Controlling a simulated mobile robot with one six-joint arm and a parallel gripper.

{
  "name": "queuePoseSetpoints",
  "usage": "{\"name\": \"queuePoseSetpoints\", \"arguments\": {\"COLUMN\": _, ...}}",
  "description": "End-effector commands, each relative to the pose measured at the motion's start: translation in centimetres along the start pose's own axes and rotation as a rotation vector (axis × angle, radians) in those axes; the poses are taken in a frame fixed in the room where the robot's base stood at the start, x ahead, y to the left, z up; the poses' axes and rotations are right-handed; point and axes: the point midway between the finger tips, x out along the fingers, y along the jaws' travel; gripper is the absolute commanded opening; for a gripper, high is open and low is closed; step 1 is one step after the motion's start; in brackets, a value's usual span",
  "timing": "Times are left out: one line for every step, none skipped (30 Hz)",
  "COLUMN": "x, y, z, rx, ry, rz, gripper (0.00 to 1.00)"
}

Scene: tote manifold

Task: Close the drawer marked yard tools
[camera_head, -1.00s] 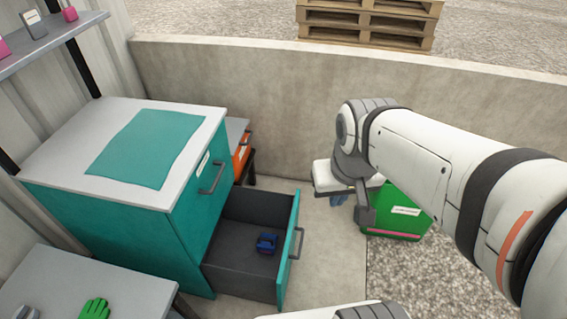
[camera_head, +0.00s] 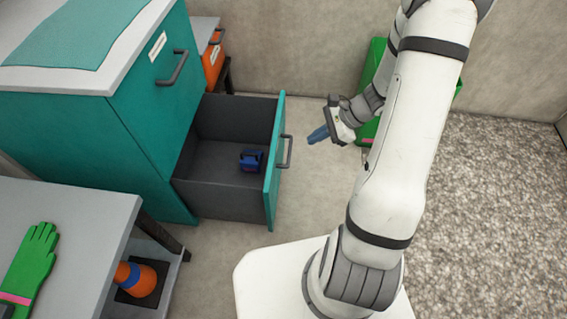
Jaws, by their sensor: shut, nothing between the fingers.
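The teal cabinet (camera_head: 150,140) stands at the left with its lower drawer (camera_head: 274,170) pulled open toward the right. The drawer's front panel is seen nearly edge-on, with a grey handle (camera_head: 287,151) on its outer side; any label on it is not readable here. A small dark blue object (camera_head: 251,160) lies inside the drawer. The upper drawer (camera_head: 160,85) is closed and carries a white label too small to read. My gripper (camera_head: 315,136) has blue fingers, is shut and empty, and points left toward the drawer front, a short way right of the handle and apart from it.
A grey table (camera_head: 70,235) at lower left bears a green glove (camera_head: 32,262). An orange item (camera_head: 140,279) sits on a low shelf beside it. A green bin (camera_head: 372,65) stands behind my arm. An orange unit (camera_head: 213,65) stands behind the cabinet. Concrete floor lies clear right of the drawer.

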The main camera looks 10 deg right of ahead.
Motion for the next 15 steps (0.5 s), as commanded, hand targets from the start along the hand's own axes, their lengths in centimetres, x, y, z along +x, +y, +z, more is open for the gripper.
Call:
{"name": "queuePoseSetpoints", "arguments": {"x": 2.2, "y": 0.2, "z": -3.1, "rx": 0.078, "ry": -0.021, "rz": -0.024, "gripper": 0.00}}
{"name": "queuePoseSetpoints", "arguments": {"x": 2.9, "y": 0.2, "z": -4.1, "rx": 0.116, "ry": -0.031, "rz": -0.038, "gripper": 0.00}}
{"name": "queuePoseSetpoints", "arguments": {"x": 3.6, "y": 0.2, "z": -5.2, "rx": 0.161, "ry": -0.043, "rz": -0.054, "gripper": 0.00}}
{"name": "queuePoseSetpoints", "arguments": {"x": 4.0, "y": 0.2, "z": -6.0, "rx": 0.191, "ry": -0.050, "rz": -0.065, "gripper": 0.00}}
{"name": "queuePoseSetpoints", "arguments": {"x": 4.4, "y": 0.2, "z": -6.6, "rx": 0.215, "ry": -0.056, "rz": -0.074, "gripper": 0.00}}
{"name": "queuePoseSetpoints", "arguments": {"x": 4.8, "y": 0.2, "z": -7.3, "rx": 0.243, "ry": -0.063, "rz": -0.084, "gripper": 0.00}}
{"name": "queuePoseSetpoints", "arguments": {"x": 5.0, "y": 0.2, "z": -7.7, "rx": 0.258, "ry": -0.067, "rz": -0.090, "gripper": 0.00}}
{"name": "queuePoseSetpoints", "arguments": {"x": 5.2, "y": 0.1, "z": -8.0, "rx": 0.271, "ry": -0.070, "rz": -0.095, "gripper": 0.00}}
{"name": "queuePoseSetpoints", "arguments": {"x": 5.4, "y": 0.1, "z": -8.2, "rx": 0.283, "ry": -0.073, "rz": -0.100, "gripper": 0.00}}
{"name": "queuePoseSetpoints", "arguments": {"x": 5.6, "y": 0.1, "z": -8.4, "rx": 0.288, "ry": -0.074, "rz": -0.102, "gripper": 0.00}}
{"name": "queuePoseSetpoints", "arguments": {"x": 5.8, "y": 0.1, "z": -8.4, "rx": 0.291, "ry": -0.075, "rz": -0.103, "gripper": 0.00}}
{"name": "queuePoseSetpoints", "arguments": {"x": 6.2, "y": 0.1, "z": -8.4, "rx": 0.293, "ry": -0.076, "rz": -0.103, "gripper": 0.00}}
{"name": "queuePoseSetpoints", "arguments": {"x": 6.5, "y": 0.0, "z": -8.4, "rx": 0.293, "ry": -0.076, "rz": -0.103, "gripper": 0.00}}
{"name": "queuePoseSetpoints", "arguments": {"x": 6.9, "y": 0.0, "z": -8.3, "rx": 0.292, "ry": -0.076, "rz": -0.102, "gripper": 0.00}}
{"name": "queuePoseSetpoints", "arguments": {"x": 7.6, "y": 0.0, "z": -8.3, "rx": 0.290, "ry": -0.076, "rz": -0.101, "gripper": 0.00}}
